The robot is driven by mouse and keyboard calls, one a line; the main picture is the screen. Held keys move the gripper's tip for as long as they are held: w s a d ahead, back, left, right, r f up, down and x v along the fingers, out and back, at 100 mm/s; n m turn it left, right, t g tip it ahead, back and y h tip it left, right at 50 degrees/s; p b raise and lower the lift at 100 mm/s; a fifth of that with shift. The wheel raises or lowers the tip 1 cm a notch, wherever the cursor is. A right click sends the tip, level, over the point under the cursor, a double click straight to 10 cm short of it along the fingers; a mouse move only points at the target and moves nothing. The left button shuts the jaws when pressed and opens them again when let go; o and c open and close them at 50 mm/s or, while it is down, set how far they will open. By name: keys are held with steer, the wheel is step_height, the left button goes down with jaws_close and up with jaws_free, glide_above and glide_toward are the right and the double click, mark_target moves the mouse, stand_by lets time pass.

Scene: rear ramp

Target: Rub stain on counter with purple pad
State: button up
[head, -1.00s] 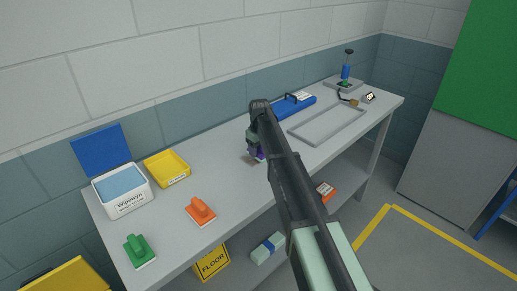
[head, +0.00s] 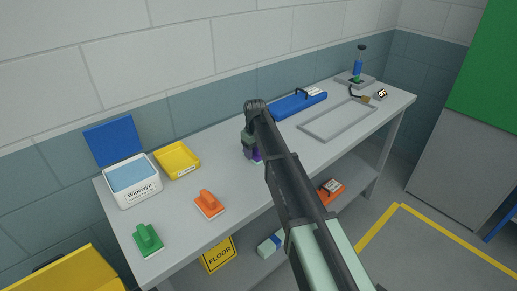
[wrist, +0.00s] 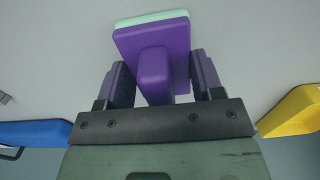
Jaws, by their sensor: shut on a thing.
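The purple pad (wrist: 175,40) has a block handle and a pale green layer on its far side. My gripper (wrist: 160,75) is shut on the handle, with one finger on each side. In the head view the purple pad (head: 257,154) is a small patch below my gripper (head: 250,145), over the middle of the grey counter (head: 215,165). My arm hides part of it. I cannot tell whether the pad touches the counter. No stain can be made out in either current view.
An orange pad (head: 209,203), a green pad (head: 148,239), a wipes box (head: 133,187) and a yellow tray (head: 177,160) stand on the left.

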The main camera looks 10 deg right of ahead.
mark_target(248, 161)
steer(key=shift+s+a, duration=0.45)
steer(key=shift+a, duration=0.3)
steer(key=shift+s+a, duration=0.45)
steer(key=shift+a, duration=0.25)
steer(key=shift+s+a, duration=0.5)
steer(key=shift+a, duration=0.2)
steer(key=shift+s+a, duration=0.45)
steer(key=shift+a, duration=0.25)
steer(key=shift+w, duration=0.1)
steer(key=shift+w+d+f, duration=0.1)
steer(key=shift+w+d, duration=0.3)
steer(key=shift+d, duration=0.25)
steer(key=shift+w+d, duration=0.35)
steer(key=shift+d, duration=0.3)
steer(key=shift+w+d, duration=0.65)
steer(key=shift+d, duration=0.35)
steer(key=shift+w+d, duration=0.7)
steer(key=shift+d, duration=0.35)
steer(key=shift+w+d, duration=0.65)
steer(key=shift+d, duration=0.35)
steer(key=shift+w+d, duration=0.45)
steer(key=shift+d, duration=0.3)
steer(key=shift+w+d, duration=0.45)
steer(key=shift+d, duration=0.25)
